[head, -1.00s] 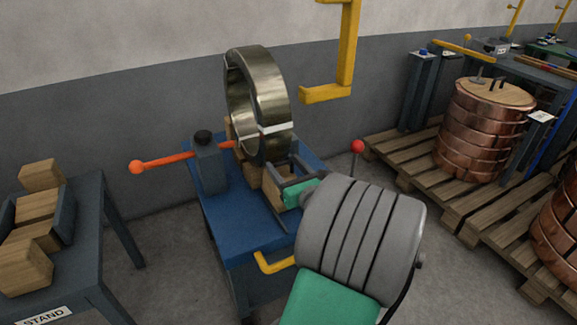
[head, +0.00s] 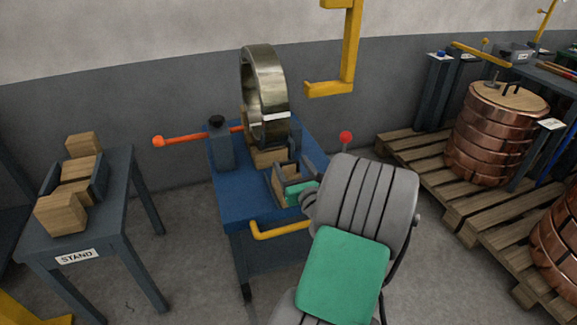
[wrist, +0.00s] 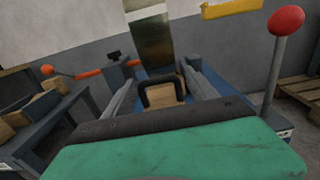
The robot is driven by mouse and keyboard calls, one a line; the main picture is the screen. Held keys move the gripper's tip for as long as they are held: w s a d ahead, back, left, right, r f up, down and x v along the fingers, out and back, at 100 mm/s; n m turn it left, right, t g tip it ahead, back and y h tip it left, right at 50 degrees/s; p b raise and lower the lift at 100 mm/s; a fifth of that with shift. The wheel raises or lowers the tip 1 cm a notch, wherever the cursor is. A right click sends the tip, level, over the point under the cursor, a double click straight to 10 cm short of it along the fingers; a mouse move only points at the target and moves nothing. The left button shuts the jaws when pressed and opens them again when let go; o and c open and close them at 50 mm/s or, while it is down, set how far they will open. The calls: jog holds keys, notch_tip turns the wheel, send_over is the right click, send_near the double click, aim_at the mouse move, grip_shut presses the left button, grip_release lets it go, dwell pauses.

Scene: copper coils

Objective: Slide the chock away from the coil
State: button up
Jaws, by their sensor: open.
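The metal coil (head: 265,95) stands upright on the blue bench (head: 235,200), with a white band around it. Its lower part shows in the wrist view (wrist: 150,40). A wooden chock (head: 287,172) is on the bench in front of the coil; in the wrist view the chock (wrist: 165,93) shows a dark loop handle facing me. My gripper (head: 284,170) is open, with one grey finger on each side of the chock. In the wrist view my gripper (wrist: 158,80) frames the handle. Whether the fingers touch the chock cannot be told; the chock's lower part is hidden.
Another wooden block (head: 266,158) is under the coil. An orange lever (head: 190,138) points left, and a red knob (head: 345,136) stands to the right. A yellow hook (head: 345,60) hangs above. The stand (head: 110,225) holds wooden blocks. Copper coils (head: 490,135) are on pallets at right.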

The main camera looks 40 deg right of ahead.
jog(key=shift+o, duration=0.4)
jog(key=shift+s+d, duration=0.1)
jog(key=shift+s, duration=0.05)
jog(key=v, duration=0.7)
jog(key=shift+s+a+p, duration=0.3)
jog(key=shift+p, duration=0.15)
